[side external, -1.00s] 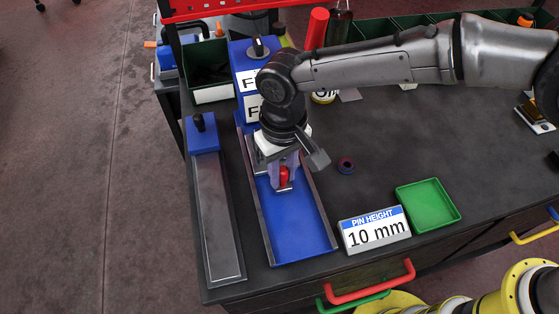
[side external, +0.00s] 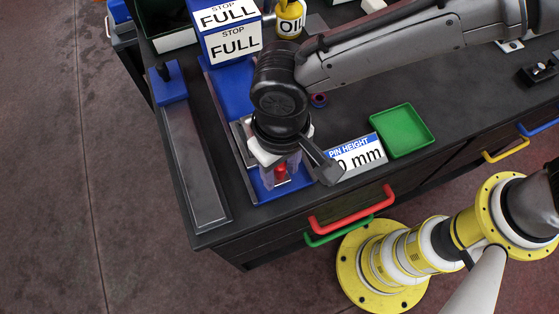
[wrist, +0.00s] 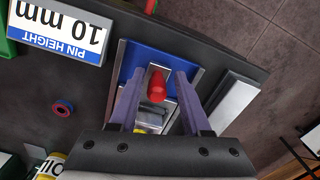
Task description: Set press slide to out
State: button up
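The press slide is a blue channel with grey metal side rails (side external: 239,160) on the dark table. A small metal carriage with a red knob (side external: 280,170) is near the channel's front end, close to the table's front edge. My gripper (side external: 281,172) is over it, pointing down. In the wrist view my gripper (wrist: 158,77) has its two purple fingers on either side of the red knob (wrist: 157,82), with a visible gap on both sides. The fingers are apart and hold nothing that I can see. My wrist hides part of the channel.
A grey plate with a blue end block (side external: 168,84) lies left of the channel. A "PIN HEIGHT 10 mm" sign (side external: 357,156) and a green tray (side external: 403,130) stand to the right. A blue box marked "STOP FULL" (side external: 230,30) and an oil can (side external: 290,19) are behind.

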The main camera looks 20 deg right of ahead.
jog(key=shift+o, duration=0.4)
jog(key=shift+w, duration=0.1)
jog(key=shift+r, duration=0.2)
notch_tip(320, 180, up, 13)
jog(key=shift+r, duration=0.2)
